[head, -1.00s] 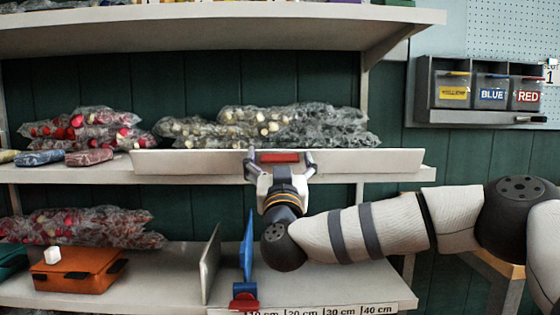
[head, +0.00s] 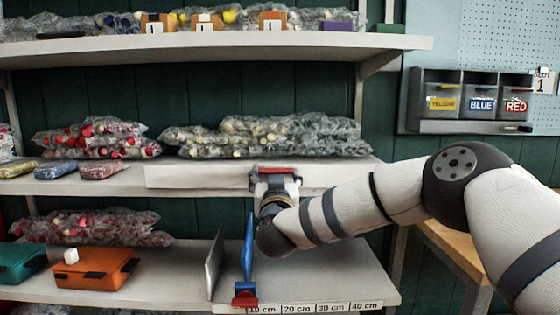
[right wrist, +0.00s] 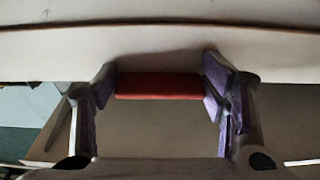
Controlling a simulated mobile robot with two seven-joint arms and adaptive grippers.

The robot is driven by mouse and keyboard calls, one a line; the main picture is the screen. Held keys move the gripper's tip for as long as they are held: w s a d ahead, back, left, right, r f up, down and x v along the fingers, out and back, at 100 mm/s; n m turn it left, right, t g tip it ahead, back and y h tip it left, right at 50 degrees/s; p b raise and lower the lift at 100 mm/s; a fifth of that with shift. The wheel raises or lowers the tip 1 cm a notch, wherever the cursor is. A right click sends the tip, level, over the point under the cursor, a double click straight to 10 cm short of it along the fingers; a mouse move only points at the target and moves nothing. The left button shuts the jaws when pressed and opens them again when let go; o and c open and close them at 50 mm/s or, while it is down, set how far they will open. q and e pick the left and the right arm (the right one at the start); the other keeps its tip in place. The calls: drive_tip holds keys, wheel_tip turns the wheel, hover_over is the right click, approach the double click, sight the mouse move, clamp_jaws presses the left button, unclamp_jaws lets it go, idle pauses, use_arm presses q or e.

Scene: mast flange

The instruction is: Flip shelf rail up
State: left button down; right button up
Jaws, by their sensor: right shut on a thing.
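The shelf rail (head: 200,177) is a long white panel along the front edge of the middle shelf, with a red grip piece (head: 278,170) at its middle. It looks roughly upright; its exact tilt is hard to tell. My right gripper (head: 276,177) is at the rail's front, shut on the red piece. In the right wrist view, the fingers with purple pads (right wrist: 160,86) hold the red bar (right wrist: 158,86) at its two ends, against the pale panel (right wrist: 150,50). My left gripper is not in view.
Bags of red and pale items (head: 95,140) lie behind the rail, and small packets (head: 100,171) sit left of it. Below are an orange box (head: 92,270), a blue divider (head: 247,255) and a grey panel (head: 213,262). Labelled bins (head: 480,100) hang on the right wall.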

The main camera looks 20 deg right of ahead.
drive_tip(key=shift+w+d+r+g, duration=0.15)
drive_tip(key=shift+r+g, duration=0.25)
drive_tip(key=shift+r, duration=0.45)
drive_tip(key=o, duration=0.9)
drive_tip(key=shift+o, duration=1.2)
drive_tip(key=shift+w, duration=0.1)
drive_tip(key=shift+f, duration=0.25)
drive_tip(key=v, duration=1.2)
